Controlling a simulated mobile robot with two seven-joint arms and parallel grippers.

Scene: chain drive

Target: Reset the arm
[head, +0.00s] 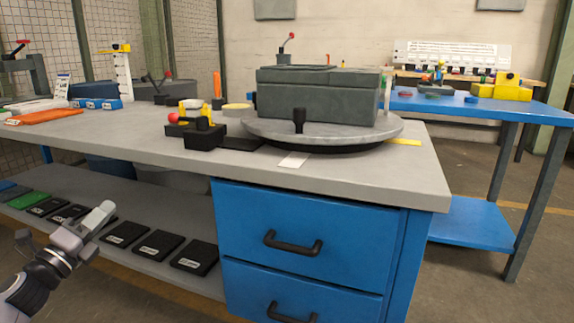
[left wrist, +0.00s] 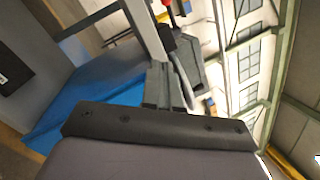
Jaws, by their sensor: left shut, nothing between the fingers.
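My left arm comes in at the lower left of the head view. Its gripper (head: 104,211) is shut and empty, in front of the workbench's lower shelf and below the bench top. In the left wrist view the gripper's fingers (left wrist: 165,88) are together with nothing between them. My right gripper is in neither view.
The workbench (head: 340,179) has blue drawers (head: 305,222) with dark handles. On its top are a round turntable (head: 265,126) bearing a grey block (head: 318,95), and a black fixture (head: 204,136). Black labelled plates (head: 158,244) lie on the lower shelf. A blue table (head: 480,107) stands behind right.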

